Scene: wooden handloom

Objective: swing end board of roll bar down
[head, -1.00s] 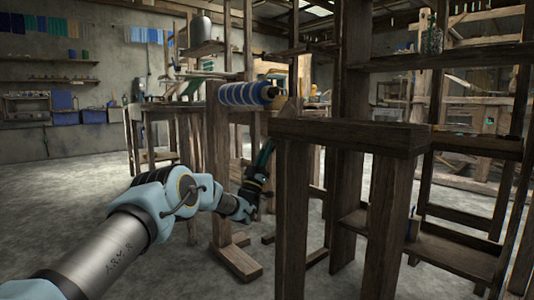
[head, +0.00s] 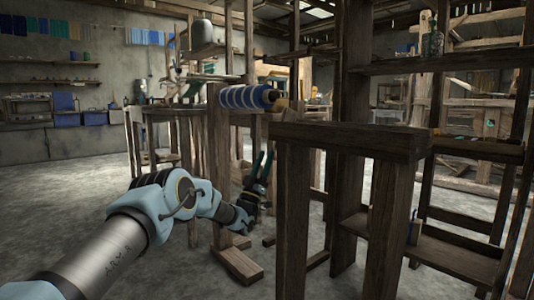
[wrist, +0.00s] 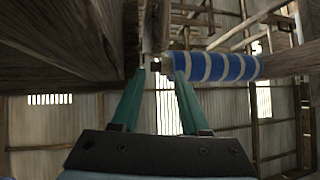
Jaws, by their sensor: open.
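The roll bar (head: 248,96) carries blue cloth with pale stripes and lies level beside a wooden post. It also shows at upper right in the wrist view (wrist: 222,67). A narrow wooden board at the roll's near end, seemingly the end board (wrist: 157,27), hangs at top centre in the wrist view. In the head view a small brown piece (head: 281,103) shows at the roll's right end. My gripper (head: 264,155) points up below the roll's end, its teal fingers apart and empty. In the wrist view its tips (wrist: 153,69) lie either side of the board's lower end; contact cannot be told.
A dark wooden beam on posts (head: 350,138) stands close right of my gripper. A wooden post with a foot (head: 238,263) stands behind my forearm. In the wrist view a thick beam (wrist: 60,38) fills the upper left. Grey floor is open at left.

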